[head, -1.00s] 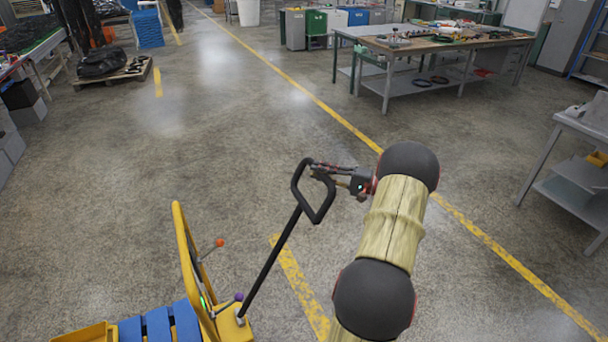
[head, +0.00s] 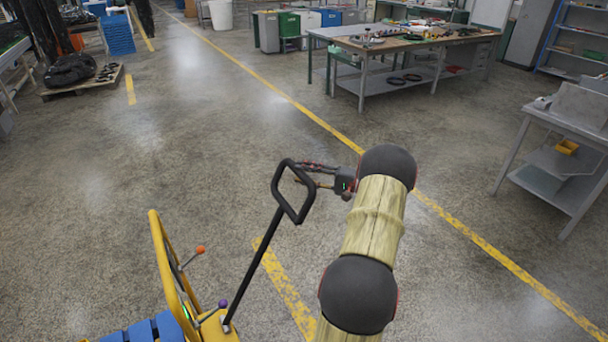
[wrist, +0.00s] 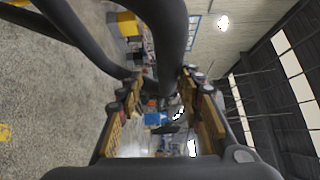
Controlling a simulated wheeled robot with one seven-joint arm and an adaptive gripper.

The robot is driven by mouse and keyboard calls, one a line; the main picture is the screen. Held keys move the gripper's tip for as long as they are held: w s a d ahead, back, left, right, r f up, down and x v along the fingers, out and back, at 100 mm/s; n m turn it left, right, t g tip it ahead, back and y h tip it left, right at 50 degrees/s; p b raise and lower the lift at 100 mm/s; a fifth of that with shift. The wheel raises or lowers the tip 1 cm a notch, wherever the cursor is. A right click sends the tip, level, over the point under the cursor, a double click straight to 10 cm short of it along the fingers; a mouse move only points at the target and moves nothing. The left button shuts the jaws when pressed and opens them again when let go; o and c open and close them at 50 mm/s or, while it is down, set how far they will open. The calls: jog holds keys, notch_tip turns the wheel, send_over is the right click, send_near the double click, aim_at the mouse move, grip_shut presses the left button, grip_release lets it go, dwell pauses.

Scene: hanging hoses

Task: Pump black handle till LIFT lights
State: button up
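The black handle (head: 250,267) is a loop on a long shaft, tilted up to the right from a yellow cart (head: 160,255). My gripper (head: 303,175) is at the right side of the loop, with its fingers reaching toward it from the right. In the wrist view, the thick black bar of the handle (wrist: 165,35) runs down between the fingers. The finger pads (wrist: 163,100) stand apart, with a gap beside the bar. A small green light (head: 186,312) shows on the yellow frame; I cannot read any label.
Levers with an orange knob (head: 200,250) and a purple knob (head: 223,303) stand beside the handle's foot. Blue blocks (head: 140,331) lie on the cart. A workbench (head: 400,45) stands behind, and a grey table (head: 560,150) at right.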

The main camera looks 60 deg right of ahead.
dwell(0.3)
jog(key=v, duration=1.2)
jog(key=shift+d, duration=0.1)
